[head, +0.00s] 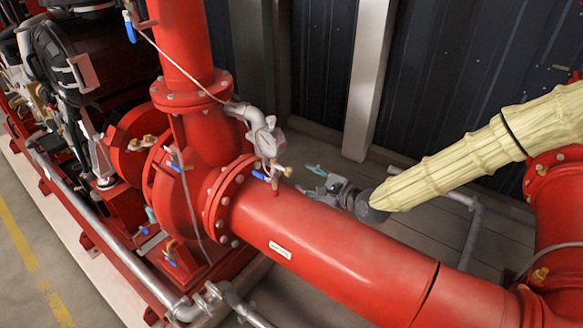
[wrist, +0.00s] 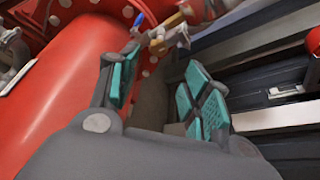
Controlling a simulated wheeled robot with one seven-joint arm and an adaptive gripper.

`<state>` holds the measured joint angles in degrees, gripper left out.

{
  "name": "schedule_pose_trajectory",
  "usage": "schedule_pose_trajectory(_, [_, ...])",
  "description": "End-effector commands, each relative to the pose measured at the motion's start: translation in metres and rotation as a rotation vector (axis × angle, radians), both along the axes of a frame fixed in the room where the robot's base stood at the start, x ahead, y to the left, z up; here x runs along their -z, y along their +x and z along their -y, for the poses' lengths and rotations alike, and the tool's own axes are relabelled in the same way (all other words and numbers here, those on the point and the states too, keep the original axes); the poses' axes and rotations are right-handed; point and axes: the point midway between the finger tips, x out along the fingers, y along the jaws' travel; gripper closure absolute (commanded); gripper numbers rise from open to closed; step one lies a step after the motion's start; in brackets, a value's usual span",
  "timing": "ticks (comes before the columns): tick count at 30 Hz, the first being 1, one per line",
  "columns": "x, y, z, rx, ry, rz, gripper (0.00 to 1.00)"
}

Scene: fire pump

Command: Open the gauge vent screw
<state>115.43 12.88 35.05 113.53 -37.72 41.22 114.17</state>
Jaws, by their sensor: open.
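A silver gauge fitting (head: 267,137) with pipework stands above the red pipe flange in the head view. Below it is a small valve with a blue handle (head: 262,176) and a brass end (head: 287,171). The blue handle (wrist: 138,20) and brass parts (wrist: 157,43) also show at the top of the wrist view. I cannot make out which small part is the vent screw. My gripper (head: 309,178) is to the right of the valve, behind the large red pipe. Its teal-padded fingers are apart in the wrist view (wrist: 160,88), with nothing clearly held between them.
The large red pipe (head: 330,245) runs in front of my gripper, and a bolted flange (head: 222,200) is to the left. A dark ribbed wall (head: 440,70) and a pale post (head: 368,80) stand behind. The grey floor (head: 410,250) shows beyond the pipe.

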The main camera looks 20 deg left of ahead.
Motion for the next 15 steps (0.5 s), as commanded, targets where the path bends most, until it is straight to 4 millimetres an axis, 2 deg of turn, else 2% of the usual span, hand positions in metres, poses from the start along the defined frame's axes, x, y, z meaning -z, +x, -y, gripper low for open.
schedule_pose_trajectory(6, [0.005, 0.012, -0.027, -0.01, -0.002, 0.001, 0.52])
schedule_pose_trajectory(15, [0.016, 0.032, -0.055, -0.007, -0.001, 0.001, 0.52])
